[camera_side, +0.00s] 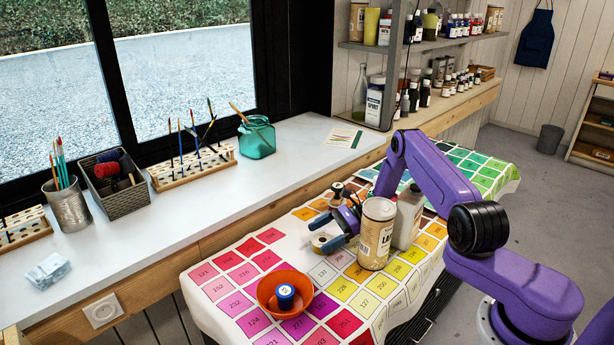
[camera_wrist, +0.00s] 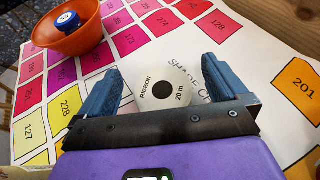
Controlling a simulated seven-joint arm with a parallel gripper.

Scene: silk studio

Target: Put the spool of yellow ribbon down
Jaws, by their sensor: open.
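A ribbon spool (camera_side: 322,241) lies flat on the printed colour chart. In the wrist view the spool (camera_wrist: 163,97) shows a white face reading "RIBBON 20 m" and a dark centre hole. The ribbon's own colour is hard to make out. My gripper (camera_side: 329,232) is low over the chart, with one blue finger on each side of the spool. In the wrist view my gripper (camera_wrist: 162,72) is open, and its fingers look apart from the spool. The spool's near edge is hidden by the gripper body.
An orange bowl (camera_side: 262,292) holding a blue-lidded pot (camera_side: 285,293) stands on the chart at the front left. A cream tin (camera_side: 376,237) and a grey bottle (camera_side: 409,212) stand close to the right of my gripper. The chart between bowl and spool is clear.

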